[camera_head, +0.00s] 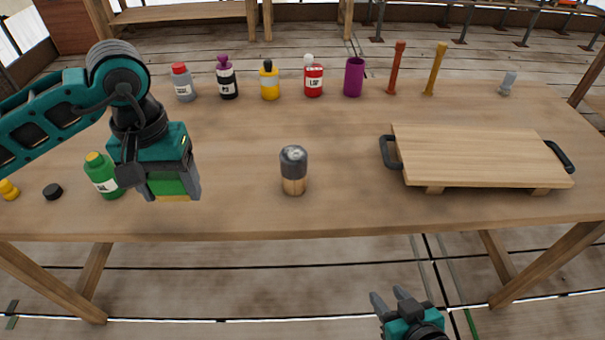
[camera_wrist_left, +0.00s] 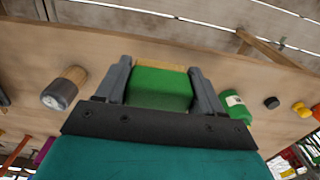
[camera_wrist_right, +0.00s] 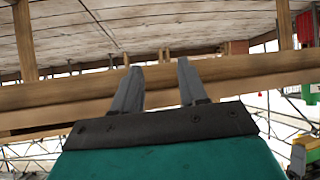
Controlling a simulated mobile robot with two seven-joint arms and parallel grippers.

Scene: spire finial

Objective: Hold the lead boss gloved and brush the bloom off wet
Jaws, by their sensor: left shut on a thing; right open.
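The lead boss (camera_head: 293,160) looks like a dark grey, pale-mottled round cap on a short wooden cylinder. It stands upright near the table's front middle, and also shows at the left of the left wrist view (camera_wrist_left: 60,93). My left gripper (camera_head: 173,190) is shut on a green block with a yellow edge (camera_wrist_left: 160,85), over the table to the left of the boss and apart from it. I cannot tell whether this block is a brush or a sponge. My right gripper (camera_head: 392,296) is open and empty, in front of the table's front edge. I see no glove.
A green bottle (camera_head: 104,178), black cap (camera_head: 53,191) and yellow piece (camera_head: 9,189) are at left. Several bottles, a purple cup (camera_head: 354,77) and two upright handles line the back. A wooden board with black handles (camera_head: 480,155) is at right. Table around the boss is clear.

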